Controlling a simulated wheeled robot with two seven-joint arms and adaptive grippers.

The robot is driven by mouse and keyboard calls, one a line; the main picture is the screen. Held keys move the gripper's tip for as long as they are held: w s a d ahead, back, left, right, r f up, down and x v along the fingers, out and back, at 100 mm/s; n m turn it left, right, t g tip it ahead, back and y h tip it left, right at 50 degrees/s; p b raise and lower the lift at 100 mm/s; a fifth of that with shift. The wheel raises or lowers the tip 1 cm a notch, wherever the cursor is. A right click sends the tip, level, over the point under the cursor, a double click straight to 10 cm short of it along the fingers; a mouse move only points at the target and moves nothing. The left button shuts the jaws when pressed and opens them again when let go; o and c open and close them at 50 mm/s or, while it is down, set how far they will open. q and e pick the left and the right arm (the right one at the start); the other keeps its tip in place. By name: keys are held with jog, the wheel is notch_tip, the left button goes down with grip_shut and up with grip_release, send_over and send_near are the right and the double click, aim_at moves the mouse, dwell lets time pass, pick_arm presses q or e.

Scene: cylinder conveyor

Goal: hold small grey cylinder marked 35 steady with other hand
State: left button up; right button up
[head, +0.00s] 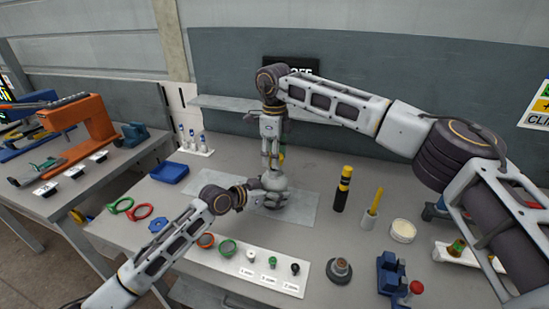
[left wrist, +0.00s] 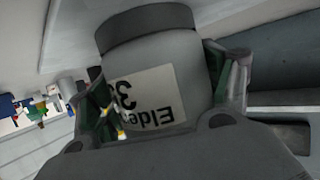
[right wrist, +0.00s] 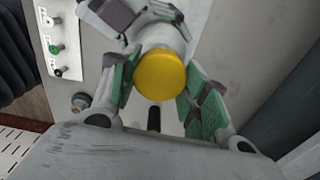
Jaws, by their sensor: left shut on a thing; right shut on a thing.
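The small grey cylinder (left wrist: 180,60) fills the left wrist view. It has a darker band at one end and a pale label, upside down, reading "Elde" and a partly hidden number starting with 3. My left gripper (head: 262,190) is shut on it, one finger on each side, above the table's grey mat. My right gripper (head: 271,160) reaches down from above. In the right wrist view its green-padded fingers are closed around a yellow round-ended thing (right wrist: 160,74), in line with a pale grey body beside my left gripper. Whether the two touch is hidden.
A black-and-yellow cylinder (head: 343,190), a yellow-handled tool (head: 375,201) and a cream round tub (head: 403,231) stand to the right. A white strip with knobs (head: 240,266) lies in front. A blue tray (head: 169,172) and green and red rings lie left.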

jog(key=shift+r, duration=1.5)
pick_arm(q)
jog(key=o, duration=2)
jog(key=shift+s+a, duration=0.1)
jog(key=shift+a, duration=0.05)
jog(key=shift+v, duration=5.85)
